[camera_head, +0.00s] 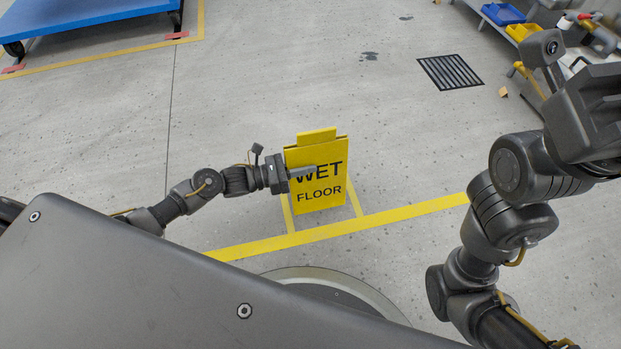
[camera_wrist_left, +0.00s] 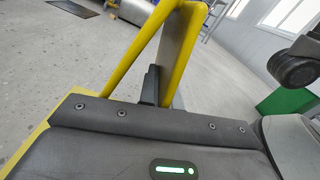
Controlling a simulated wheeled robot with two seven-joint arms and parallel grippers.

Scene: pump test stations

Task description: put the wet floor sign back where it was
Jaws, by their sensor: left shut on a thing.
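The yellow wet floor sign (camera_head: 321,197) is upright in the middle of the head view, its "WET FLOOR" face toward me. My left gripper (camera_head: 302,171) reaches in from the left and is shut on the sign, a finger lying across the upper part of that face. In the left wrist view the sign's yellow frame (camera_wrist_left: 133,55) rises around the dark finger (camera_wrist_left: 150,88). I cannot tell whether the sign's bottom edge touches the floor. My right gripper (camera_head: 598,108) is at the right edge, partly cut off; its fingertips are unclear.
A long yellow floor line (camera_head: 390,215) runs in front of the sign, with two short yellow lines (camera_head: 287,215) joining it beside the sign. A floor drain (camera_head: 450,72) lies behind. A blue platform cart (camera_head: 85,14) and a cluttered bench (camera_head: 590,40) stand farther back. Floor between is clear.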

